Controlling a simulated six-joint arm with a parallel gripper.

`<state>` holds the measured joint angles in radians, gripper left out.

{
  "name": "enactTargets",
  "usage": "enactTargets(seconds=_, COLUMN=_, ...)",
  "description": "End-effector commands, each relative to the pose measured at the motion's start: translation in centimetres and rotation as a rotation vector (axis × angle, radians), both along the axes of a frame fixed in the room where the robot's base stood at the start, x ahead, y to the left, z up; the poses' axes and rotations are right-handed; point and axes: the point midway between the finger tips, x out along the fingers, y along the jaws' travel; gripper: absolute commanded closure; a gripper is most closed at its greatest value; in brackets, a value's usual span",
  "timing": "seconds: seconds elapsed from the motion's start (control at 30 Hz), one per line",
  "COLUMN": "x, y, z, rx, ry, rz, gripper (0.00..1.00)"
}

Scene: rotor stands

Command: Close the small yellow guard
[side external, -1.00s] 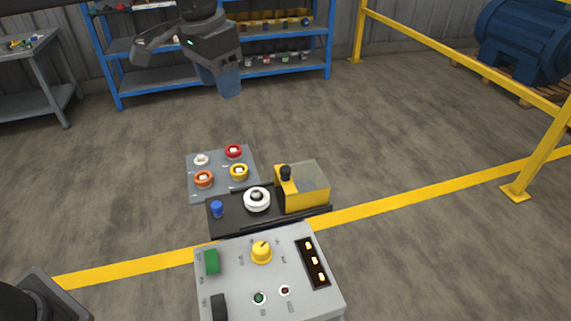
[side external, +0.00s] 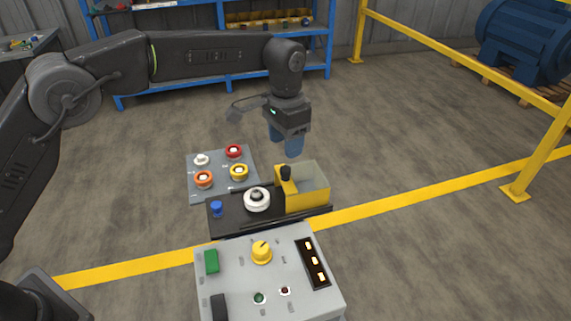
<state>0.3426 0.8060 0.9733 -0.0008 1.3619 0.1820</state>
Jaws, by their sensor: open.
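The small yellow guard (side external: 306,196) has a yellow frame, a clear top and a black knob (side external: 286,172). It sits at the right end of a dark rail base (side external: 235,216). A white rotor with a dark hub (side external: 257,199) stands on the base to the left of the guard, uncovered, with a blue knob (side external: 217,208) further left. My gripper (side external: 286,150) has blue fingers pointing down. It is open and empty, above and behind the guard's black knob, apart from it.
A grey plate (side external: 222,178) with white, red, orange and yellow rotors lies behind the base. A control box (side external: 240,285) with a yellow dial and green switch stands in front. A blue shelf (side external: 180,75) and yellow railing (side external: 450,45) are further back.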

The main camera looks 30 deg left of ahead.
Motion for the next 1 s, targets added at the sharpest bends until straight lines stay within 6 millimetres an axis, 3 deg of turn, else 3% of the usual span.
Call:
enactTargets(seconds=0.2, x=-0.1, y=0.0, z=-4.2, rx=0.001, ry=0.003, rz=0.000, gripper=0.48)
enactTargets(seconds=0.4, x=0.0, y=0.0, z=-6.3, rx=0.000, ry=0.001, rz=0.000, gripper=0.48)
enactTargets(seconds=0.77, x=0.0, y=0.0, z=-6.9, rx=-0.001, ry=0.000, rz=0.000, gripper=0.48)
enactTargets(seconds=1.0, x=0.0, y=0.0, z=-6.9, rx=-0.001, ry=-0.001, rz=0.000, gripper=0.69)
